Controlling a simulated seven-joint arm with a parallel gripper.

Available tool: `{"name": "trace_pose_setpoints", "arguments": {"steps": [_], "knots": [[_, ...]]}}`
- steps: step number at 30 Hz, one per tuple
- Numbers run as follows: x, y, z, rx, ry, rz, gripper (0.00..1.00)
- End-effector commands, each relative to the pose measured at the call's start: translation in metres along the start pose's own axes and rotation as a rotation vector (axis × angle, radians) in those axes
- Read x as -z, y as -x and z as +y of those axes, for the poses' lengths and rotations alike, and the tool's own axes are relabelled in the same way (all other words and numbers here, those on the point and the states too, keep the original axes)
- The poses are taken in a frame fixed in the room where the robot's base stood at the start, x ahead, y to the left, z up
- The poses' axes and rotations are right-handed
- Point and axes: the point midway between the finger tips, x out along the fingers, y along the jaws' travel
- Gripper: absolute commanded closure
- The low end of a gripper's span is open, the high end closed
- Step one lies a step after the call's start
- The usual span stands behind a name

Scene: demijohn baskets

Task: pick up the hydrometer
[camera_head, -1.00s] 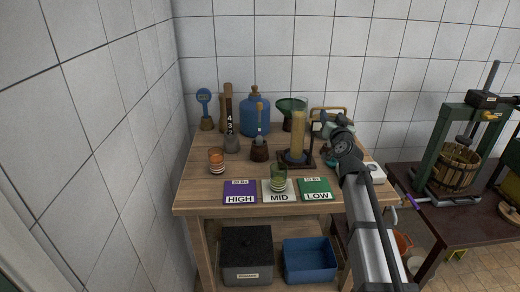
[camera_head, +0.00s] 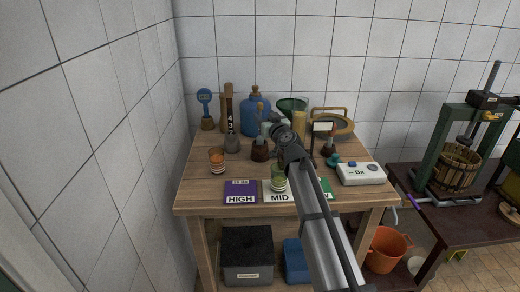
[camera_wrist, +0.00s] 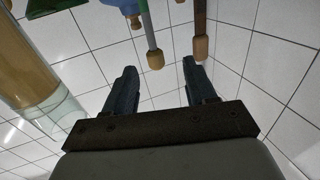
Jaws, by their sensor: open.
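I cannot tell for sure which upright stick is the hydrometer. One thin rod with a tan tip stands in a brown holder (camera_head: 259,152); in the wrist view this appears to be the grey-green rod (camera_wrist: 147,30). A dark brown stick (camera_wrist: 200,25) with a tan tip, white figures showing in the head view, rises from a grey holder (camera_head: 232,144). My gripper (camera_wrist: 159,68) is open and empty. In the wrist view the grey-green rod's tip lies between and beyond the fingertips. In the head view, my arm hides most of my gripper.
A tall cylinder of yellow liquid (camera_head: 299,124) stands close right of my gripper, partly hidden. A blue demijohn (camera_head: 252,117) is behind. Glasses, coloured cards and a white meter (camera_head: 361,174) occupy the table's front. The left wall is close.

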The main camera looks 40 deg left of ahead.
Motion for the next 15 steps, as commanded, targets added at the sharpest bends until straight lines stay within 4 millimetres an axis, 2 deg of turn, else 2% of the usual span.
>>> {"name": "trace_pose_setpoints", "arguments": {"steps": [1, 3, 11, 15], "knots": [[0.001, -0.013, 0.001, 0.0, 0.0, 0.0, 0.44], [0.0, -0.021, 0.001, 0.0, 0.0, 0.0, 0.44], [0.001, -0.033, 0.002, -0.001, 0.0, 0.0, 0.44], [0.002, -0.048, 0.006, -0.001, 0.0, 0.0, 0.44]]}}
